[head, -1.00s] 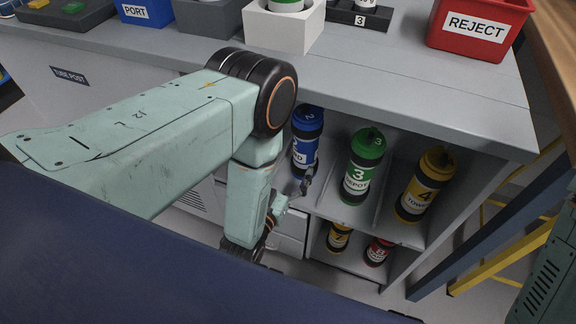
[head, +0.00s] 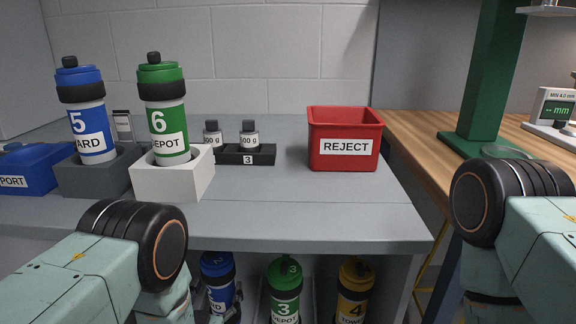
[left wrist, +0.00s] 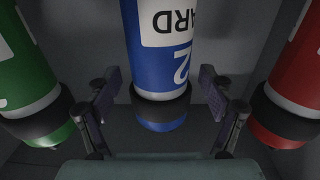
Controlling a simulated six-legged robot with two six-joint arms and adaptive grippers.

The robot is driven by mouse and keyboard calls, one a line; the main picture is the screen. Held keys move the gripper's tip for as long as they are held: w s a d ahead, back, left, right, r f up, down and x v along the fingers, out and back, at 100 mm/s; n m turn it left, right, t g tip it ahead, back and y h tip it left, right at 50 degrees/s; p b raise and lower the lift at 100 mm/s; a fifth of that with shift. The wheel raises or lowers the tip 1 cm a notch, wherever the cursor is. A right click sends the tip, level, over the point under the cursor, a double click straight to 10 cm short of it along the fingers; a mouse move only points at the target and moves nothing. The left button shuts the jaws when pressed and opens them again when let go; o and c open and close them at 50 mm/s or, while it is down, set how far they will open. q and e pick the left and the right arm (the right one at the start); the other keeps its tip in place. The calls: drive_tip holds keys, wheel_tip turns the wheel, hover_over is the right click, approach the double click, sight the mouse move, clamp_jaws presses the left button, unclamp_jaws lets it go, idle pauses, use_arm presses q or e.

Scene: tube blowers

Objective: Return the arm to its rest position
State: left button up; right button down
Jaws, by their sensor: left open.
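My left arm comes in from the left in the head view, bent down in front of the bench. My left gripper (head: 216,314) is partly cut off at the bottom edge, near the blue canister 2 (head: 217,287) on the shelf under the bench top. In the left wrist view my gripper (left wrist: 160,82) is open, its two dark fingers apart. The blue canister (left wrist: 163,60) shows upside down between them in the picture; I cannot tell how far beyond the fingers it is. Of my right arm only upper links show at the right; its gripper is out of view.
Green canister 3 (head: 285,293) and yellow canister 4 (head: 354,291) stand on the shelf. On the bench are blue canister 5 (head: 90,130), green canister 6 (head: 166,115) in a white block (head: 183,185), and a red REJECT bin (head: 345,127). The bench front right is clear.

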use_arm(q)
drive_tip(key=w, duration=0.1)
drive_tip(key=w+b, duration=0.1)
drive_tip(key=w, duration=0.1)
drive_tip(key=shift+w+d+f, duration=0.1)
drive_tip(key=shift+w+f, duration=0.05)
drive_tip(key=shift+f, duration=0.05)
drive_tip(key=shift+r, duration=0.25)
drive_tip(key=shift+f, duration=0.1)
